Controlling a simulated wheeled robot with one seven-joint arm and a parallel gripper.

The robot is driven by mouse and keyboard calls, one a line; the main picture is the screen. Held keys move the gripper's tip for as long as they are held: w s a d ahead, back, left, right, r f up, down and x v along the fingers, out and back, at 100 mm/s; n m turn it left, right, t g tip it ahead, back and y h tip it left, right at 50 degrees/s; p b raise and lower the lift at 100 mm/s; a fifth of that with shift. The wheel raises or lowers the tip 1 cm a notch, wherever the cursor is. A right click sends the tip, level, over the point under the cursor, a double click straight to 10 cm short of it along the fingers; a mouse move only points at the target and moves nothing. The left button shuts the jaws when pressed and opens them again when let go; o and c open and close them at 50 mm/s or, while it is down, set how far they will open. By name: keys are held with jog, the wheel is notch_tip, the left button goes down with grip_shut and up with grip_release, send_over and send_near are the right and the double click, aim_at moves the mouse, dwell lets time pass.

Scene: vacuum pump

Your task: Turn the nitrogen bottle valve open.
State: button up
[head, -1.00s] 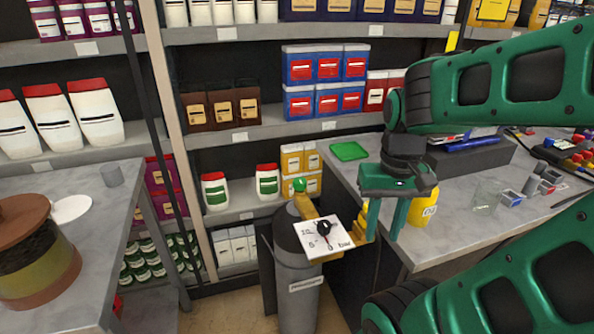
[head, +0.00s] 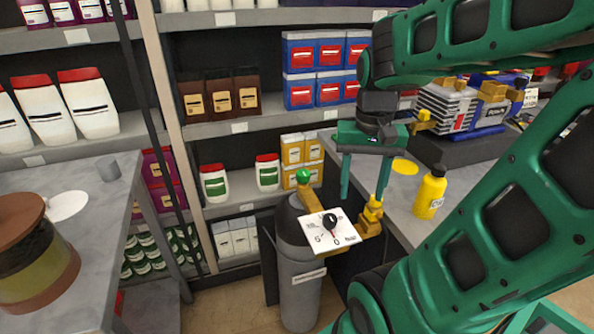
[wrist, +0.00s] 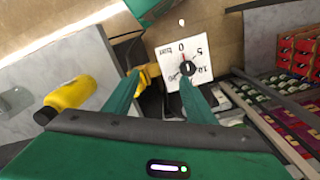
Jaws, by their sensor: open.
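The nitrogen bottle (head: 298,292) is a grey upright cylinder standing on the floor between the shelf and the right table. Gold fittings on its top carry a round green valve knob (head: 303,177) and a white square gauge (head: 345,235). The gauge also fills part of the wrist view (wrist: 202,52), where its red needle points near 0. My gripper (head: 364,194) is open and empty, fingers down, right of the knob and near the gold outlet (head: 371,216). It also shows in the wrist view (wrist: 161,80). I cannot make out the green knob there.
The right table (head: 402,198) holds a yellow bottle (head: 430,192) and a grey-and-blue pump (head: 470,106). The left table (head: 90,255) holds a jar (head: 30,250). Stocked shelves (head: 225,205) stand behind the bottle. Space above the green knob looks clear.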

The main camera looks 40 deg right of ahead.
jog(key=w+d+r+m, duration=0.15)
jog(key=w+m, duration=0.25)
jog(key=w, duration=0.9)
jog(key=m, duration=0.4)
send_over(303, 172)
notch_tip(303, 172, down, 10)
jog(key=shift+w+f, duration=0.1)
jog(key=shift+f, duration=0.05)
jog(key=shift+c, duration=0.4)
